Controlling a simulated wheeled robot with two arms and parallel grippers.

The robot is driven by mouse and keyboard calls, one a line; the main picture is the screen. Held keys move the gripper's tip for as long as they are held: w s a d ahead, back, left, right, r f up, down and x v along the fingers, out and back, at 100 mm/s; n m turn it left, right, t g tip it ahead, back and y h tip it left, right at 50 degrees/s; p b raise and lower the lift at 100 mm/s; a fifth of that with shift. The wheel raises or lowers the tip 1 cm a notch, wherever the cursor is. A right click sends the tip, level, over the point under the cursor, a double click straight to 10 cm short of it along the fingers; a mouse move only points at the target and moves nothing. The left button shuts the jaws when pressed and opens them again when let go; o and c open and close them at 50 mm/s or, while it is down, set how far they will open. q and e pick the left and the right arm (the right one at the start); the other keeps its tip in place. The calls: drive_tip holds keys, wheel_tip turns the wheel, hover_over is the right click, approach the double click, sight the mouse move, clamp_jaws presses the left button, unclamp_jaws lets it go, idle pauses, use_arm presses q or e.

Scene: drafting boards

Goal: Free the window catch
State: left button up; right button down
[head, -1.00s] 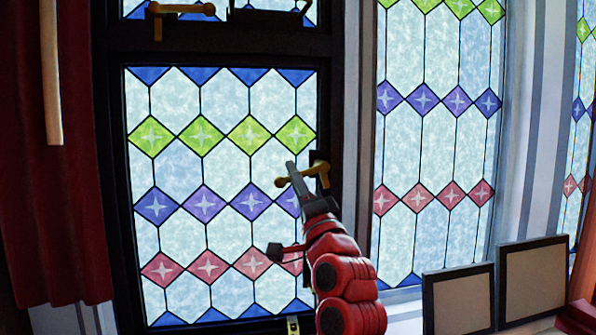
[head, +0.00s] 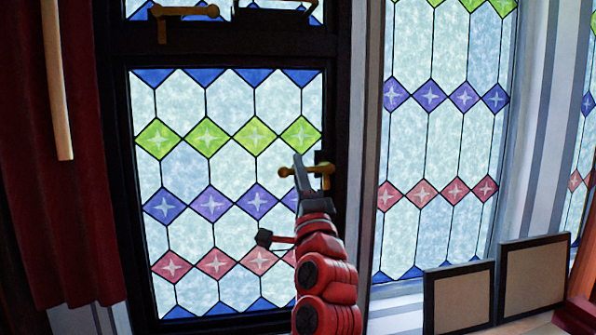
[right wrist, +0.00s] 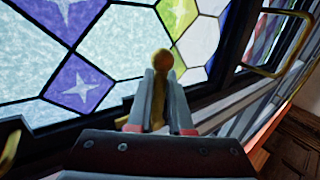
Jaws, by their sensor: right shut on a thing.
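The window catch is a brass lever (head: 318,170) on the dark frame at the right edge of the stained-glass window (head: 233,165). In the head view it lies nearly level, its free end pointing left over the glass. My right gripper (head: 300,168) reaches up to it from below and covers part of the lever. In the right wrist view my right gripper (right wrist: 160,88) is shut on the brass lever (right wrist: 161,62), whose rounded end stands out between the fingertips. The window looks shut. My left gripper is out of view.
Another brass handle (head: 185,11) sits on the upper frame. A red curtain (head: 55,200) and a wooden pole (head: 57,80) hang at the left. Two framed boards (head: 459,297) (head: 533,277) stand at lower right beneath a second stained-glass window (head: 440,140).

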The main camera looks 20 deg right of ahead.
drive_tip(key=c, duration=0.8)
unclamp_jaws()
drive_tip(key=shift+c, duration=0.2)
drive_tip(key=shift+s+f, duration=0.2)
drive_tip(key=b+v, duration=1.7)
drive_tip(key=b, duration=0.4)
drive_tip(key=shift+b, duration=0.4)
